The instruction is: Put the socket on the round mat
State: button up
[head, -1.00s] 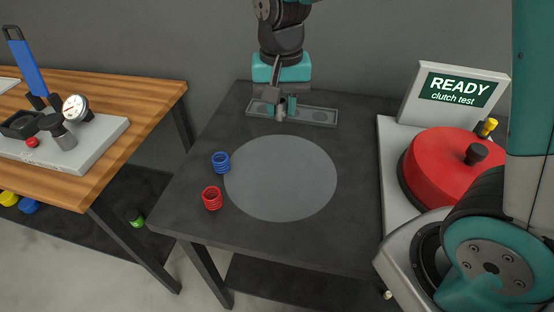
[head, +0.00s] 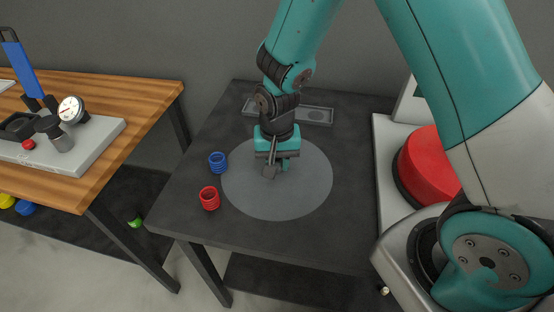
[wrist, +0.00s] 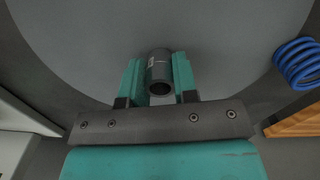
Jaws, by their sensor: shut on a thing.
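The socket (wrist: 159,72) is a dark grey hollow cylinder, held between the two teal fingers of my gripper (wrist: 159,80) in the wrist view. In the head view my gripper (head: 278,170) is over the round mat (head: 300,200), a grey disc on the dark table. The gripper is shut on the socket. The socket is mostly hidden by the gripper in the head view. I cannot tell whether its underside touches the mat. The mat also fills much of the wrist view (wrist: 230,40).
A blue coil (head: 218,162) and a red coil (head: 210,198) stand at the mat's left edge. A shallow grey tray (head: 316,116) lies at the table's back. A red round machine (head: 428,165) is at right. A wooden bench (head: 130,95) is at left.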

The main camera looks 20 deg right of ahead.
jog(key=shift+f, duration=0.1)
jog(key=o, duration=0.9)
jog(key=shift+o, duration=0.2)
notch_tip(320, 180, up, 12)
jog(key=b, duration=0.1)
jog(key=s+a+r+n+y, duration=0.2)
jog(key=s+r+n, duration=0.3)
jog(key=s, duration=0.4)
jog(key=s+a+r+n+y, duration=0.2)
jog(key=s+r+n, duration=0.3)
jog(key=s, duration=0.4)
jog(key=shift+s+a+r+n, duration=0.3)
jog(key=shift+s+n, duration=0.1)
jog(key=shift+n, duration=0.3)
